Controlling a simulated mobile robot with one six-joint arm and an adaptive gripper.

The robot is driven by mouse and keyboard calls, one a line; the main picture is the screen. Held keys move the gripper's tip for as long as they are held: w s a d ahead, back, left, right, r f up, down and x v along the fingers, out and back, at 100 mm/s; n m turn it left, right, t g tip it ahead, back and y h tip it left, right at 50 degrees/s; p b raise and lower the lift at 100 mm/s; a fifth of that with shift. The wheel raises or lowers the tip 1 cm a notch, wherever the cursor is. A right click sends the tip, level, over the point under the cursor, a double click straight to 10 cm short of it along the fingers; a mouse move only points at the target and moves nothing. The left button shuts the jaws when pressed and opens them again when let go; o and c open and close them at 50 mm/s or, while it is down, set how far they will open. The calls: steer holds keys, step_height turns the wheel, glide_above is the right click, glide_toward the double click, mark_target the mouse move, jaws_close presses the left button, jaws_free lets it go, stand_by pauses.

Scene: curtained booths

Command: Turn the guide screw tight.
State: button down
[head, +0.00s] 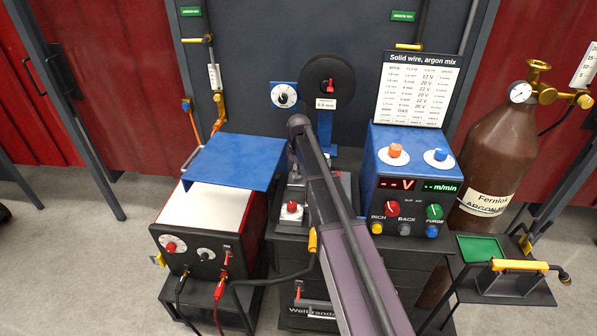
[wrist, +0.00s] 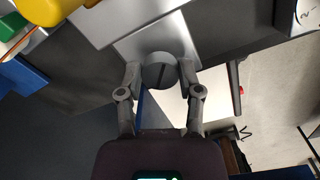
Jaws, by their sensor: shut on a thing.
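The guide screw (wrist: 161,70) is a grey round head with a dark slot across it, seen in the middle of the wrist view. It stands at a pale metal plate. My gripper (wrist: 161,78) has one finger on each side of the head and is shut on it. The slot runs roughly up and down in the wrist view, slightly tilted. In the head view my arm covers the middle of the bench, so the screw and my fingertips are hidden there. I cannot tell how deep the screw sits.
A black wire spool (head: 318,75) stands behind my arm. A blue control box (head: 408,166) is close on the right, with a brown gas cylinder (head: 489,150) beyond. On the left are a white-topped power source (head: 200,212) and a raised blue panel (head: 232,160). A yellow part (wrist: 45,8) is near the left finger.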

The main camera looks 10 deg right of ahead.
steer(key=shift+m, duration=0.4)
steer(key=m, duration=0.2)
steer(key=shift+m, duration=0.3)
steer(key=m, duration=0.3)
steer(key=shift+s+a+m, duration=0.1)
steer(key=shift+m, duration=0.3)
steer(key=m, duration=0.6)
steer(key=shift+a, duration=0.15)
steer(key=shift+m, duration=0.3)
steer(key=shift+c, duration=1.3)
jaws_free()
